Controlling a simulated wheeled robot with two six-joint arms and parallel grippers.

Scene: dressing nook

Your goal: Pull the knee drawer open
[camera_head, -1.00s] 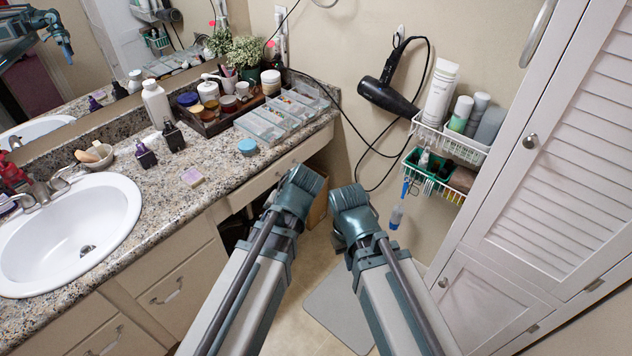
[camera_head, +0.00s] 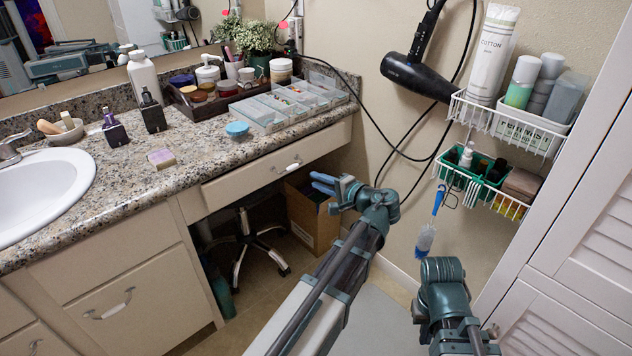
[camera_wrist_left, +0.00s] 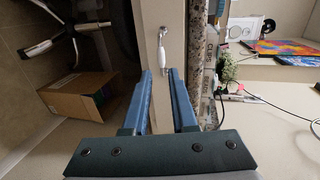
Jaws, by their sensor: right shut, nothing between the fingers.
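The knee drawer (camera_head: 235,187) is the wide cream front under the granite counter, above the open knee space. It looks closed. Its small handle (camera_head: 290,166), with a white grip and metal ends, is at the middle of the front. My left gripper (camera_head: 318,182) is to the right of the handle and a little lower in the picture, apart from it. In the left wrist view its blue fingers (camera_wrist_left: 160,72) are spread with nothing between them, and the handle (camera_wrist_left: 161,55) lies just beyond the tips. My right gripper (camera_head: 441,275) is low at the right, away from the drawer; its fingertips are hidden.
A cardboard box (camera_head: 312,222) and a wheeled chair base (camera_head: 247,250) stand in the knee space. A wire wall rack (camera_head: 505,128) with bottles, a hanging blue brush (camera_head: 428,235) and a hair dryer (camera_head: 418,75) are at the right. Clear trays (camera_head: 262,115) sit on the counter.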

